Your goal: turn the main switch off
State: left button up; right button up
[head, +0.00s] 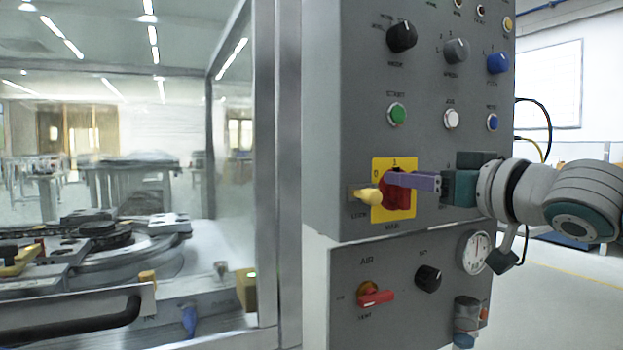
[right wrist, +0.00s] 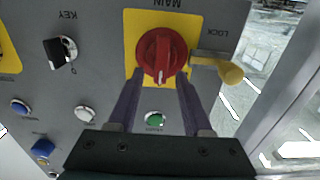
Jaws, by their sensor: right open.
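The main switch is a red knob (head: 398,195) on a yellow plate (head: 409,165) marked 0 and 1. In the right wrist view the red knob (right wrist: 162,55) shows upside down, its ridge in line with a pale mark at the lower end. That end faces up, toward the 1, in the head view. A yellow lock lever (head: 370,196) sticks out beside the knob. My right gripper (head: 412,182) is open, its purple fingertips at either side of the knob's near edge. I cannot tell whether they touch it. My left gripper is out of view.
Start button (head: 397,114), white button (head: 452,119) and black dial (head: 401,36) sit above on the grey panel. Below are a red air valve handle (head: 376,298), black knob (head: 428,279) and gauge (head: 473,252). A metal-framed glass enclosure stands left of the panel.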

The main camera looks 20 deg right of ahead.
jog(key=shift+w, duration=0.15)
jog(key=c, duration=0.7)
jog(key=shift+f, duration=0.1)
grip_shut()
